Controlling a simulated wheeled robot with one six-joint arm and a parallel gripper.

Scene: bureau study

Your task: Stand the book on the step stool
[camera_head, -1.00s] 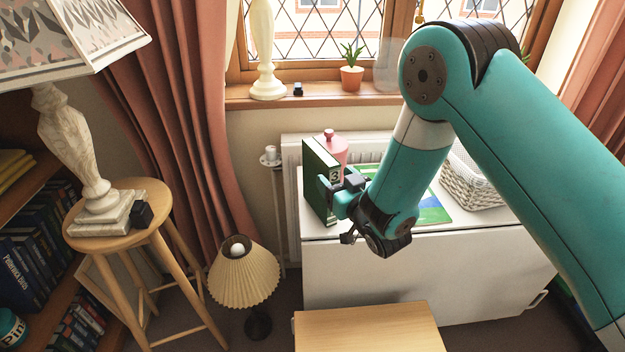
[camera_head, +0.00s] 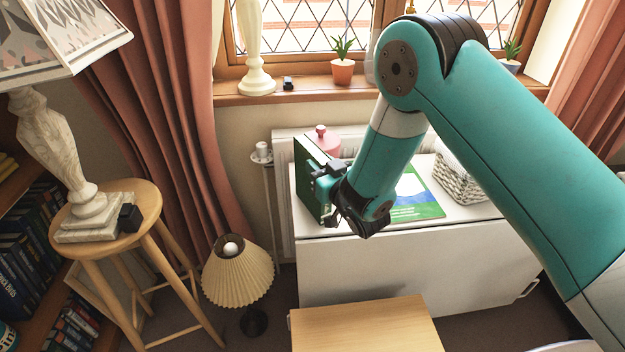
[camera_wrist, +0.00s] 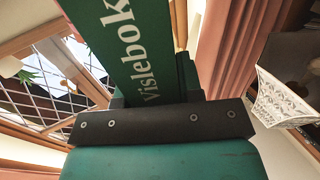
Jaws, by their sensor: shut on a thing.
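The green book (camera_head: 309,180) stands upright at the left end of the white cabinet top, and its spine with white lettering shows in the wrist view (camera_wrist: 128,50). My gripper (camera_head: 328,182) is shut on the book from the right. I cannot tell whether the book's lower edge touches the cabinet top. The step stool (camera_head: 366,326) has a plain light-wood top and stands in front of the cabinet at the bottom of the head view. Its visible top is empty, and its lower part is cut off.
The white cabinet (camera_head: 400,270) bears a pink jar (camera_head: 324,141), a flat green-and-blue book (camera_head: 415,205) and a white basket (camera_head: 457,180). A pleated lamp (camera_head: 238,275) stands left of the step stool. A tall round stool (camera_head: 150,205) bears a large lamp (camera_head: 75,180).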

